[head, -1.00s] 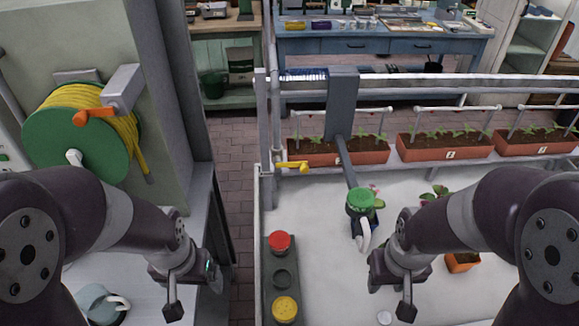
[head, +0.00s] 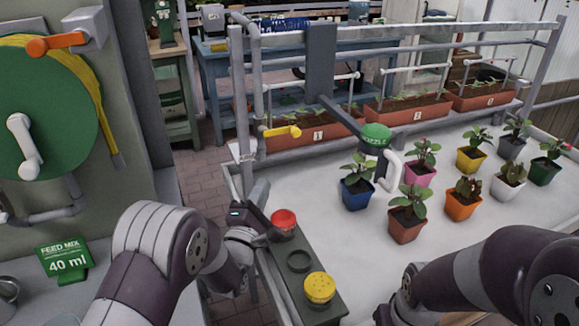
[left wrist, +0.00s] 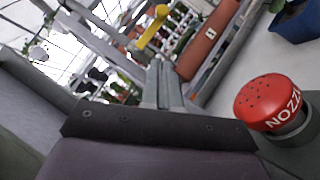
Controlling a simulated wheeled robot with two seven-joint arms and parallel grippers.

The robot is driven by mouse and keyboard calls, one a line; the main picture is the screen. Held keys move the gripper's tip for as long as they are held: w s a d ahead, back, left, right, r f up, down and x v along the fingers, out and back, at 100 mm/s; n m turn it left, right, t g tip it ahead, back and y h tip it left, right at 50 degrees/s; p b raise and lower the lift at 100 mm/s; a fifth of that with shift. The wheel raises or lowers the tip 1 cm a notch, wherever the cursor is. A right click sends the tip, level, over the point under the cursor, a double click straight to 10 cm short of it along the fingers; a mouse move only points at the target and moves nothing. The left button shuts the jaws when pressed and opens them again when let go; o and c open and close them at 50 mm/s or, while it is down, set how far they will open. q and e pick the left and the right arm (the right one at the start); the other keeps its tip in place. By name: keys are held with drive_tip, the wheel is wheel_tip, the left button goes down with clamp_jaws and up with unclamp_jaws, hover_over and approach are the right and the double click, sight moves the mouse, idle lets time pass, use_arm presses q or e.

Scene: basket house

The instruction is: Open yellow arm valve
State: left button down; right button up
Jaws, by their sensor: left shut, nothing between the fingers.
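The yellow arm valve (head: 283,131) is a yellow lever on the grey upright pipe at the left end of the planter rail. Its lever points right, roughly level. It also shows in the left wrist view (left wrist: 152,27), beyond the fingertips and apart from them. My left gripper (head: 260,190) is shut and empty, below and slightly left of the valve, near the red nozzle cap. Its closed fingers show in the left wrist view (left wrist: 165,85). My right gripper is mostly cut off at the bottom edge of the head view, so its fingers cannot be made out.
A dark rack with a red nozzle cap (head: 284,222) and a yellow cap (head: 320,289) stands close to my left gripper. A green nozzle (head: 375,136) hangs over the white bench (head: 330,240). Several potted plants stand right. A hose reel (head: 40,110) is at left.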

use_arm(q)
drive_tip(key=p, duration=0.1)
approach(280, 133)
drive_tip(key=w, duration=0.3)
drive_tip(key=d, duration=0.1)
drive_tip(key=w+d+r, duration=0.1)
drive_tip(key=w+d+p, duration=0.1)
drive_tip(key=d, duration=0.1)
drive_tip(key=shift+d+r, duration=0.1)
drive_tip(key=shift+r, duration=0.2)
